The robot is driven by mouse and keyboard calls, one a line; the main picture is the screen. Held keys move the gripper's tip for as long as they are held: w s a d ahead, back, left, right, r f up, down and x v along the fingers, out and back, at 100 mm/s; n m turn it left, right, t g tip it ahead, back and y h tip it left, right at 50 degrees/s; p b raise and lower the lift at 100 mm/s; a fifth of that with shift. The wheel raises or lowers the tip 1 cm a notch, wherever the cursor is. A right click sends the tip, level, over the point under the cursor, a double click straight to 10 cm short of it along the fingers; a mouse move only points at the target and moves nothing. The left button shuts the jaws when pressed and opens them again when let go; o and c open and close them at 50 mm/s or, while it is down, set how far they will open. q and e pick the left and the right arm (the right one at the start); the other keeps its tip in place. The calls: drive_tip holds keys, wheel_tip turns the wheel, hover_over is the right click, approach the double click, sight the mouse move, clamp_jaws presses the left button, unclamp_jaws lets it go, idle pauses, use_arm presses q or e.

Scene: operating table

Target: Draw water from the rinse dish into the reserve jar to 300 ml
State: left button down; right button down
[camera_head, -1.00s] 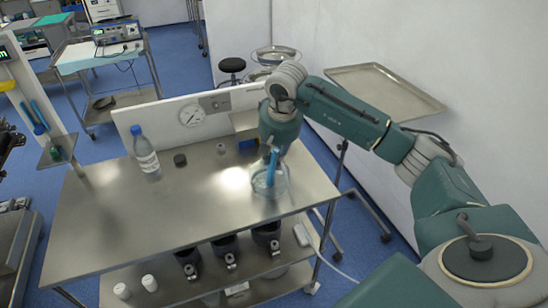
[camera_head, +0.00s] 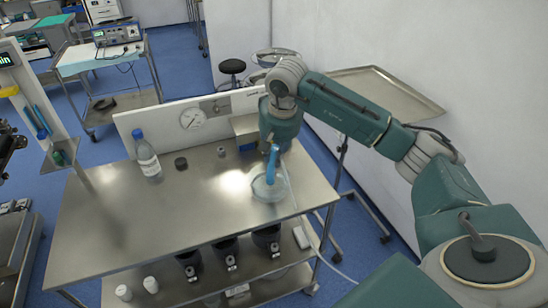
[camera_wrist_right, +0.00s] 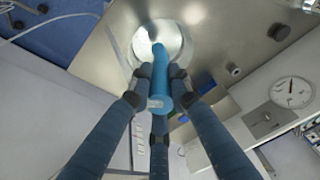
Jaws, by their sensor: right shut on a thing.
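My right gripper (camera_wrist_right: 160,95) is shut on a blue wand-like tool (camera_wrist_right: 158,68). In the head view the blue tool (camera_head: 272,164) points down into a clear round dish (camera_head: 284,191) near the table's right edge. The dish also shows in the right wrist view (camera_wrist_right: 174,38), with the tool's far end over or inside it. I cannot tell whether the tip touches water, and the water level is unclear. My right arm hides most of the gripper in the head view. I cannot make out a reserve jar with a readable level. My left gripper is out of view.
A steel table (camera_head: 130,220) carries a blue-capped bottle (camera_head: 147,158), a black puck (camera_head: 181,163) and a small metal piece (camera_head: 221,151). A round gauge (camera_head: 192,118) is on its back panel. Dark canisters (camera_head: 225,250) and white jars (camera_head: 150,284) stand below. The table's left half is largely clear.

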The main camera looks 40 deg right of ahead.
wheel_tip(320, 180, up, 8)
drive_tip(key=p, duration=0.4)
drive_tip(key=shift+f, duration=0.15)
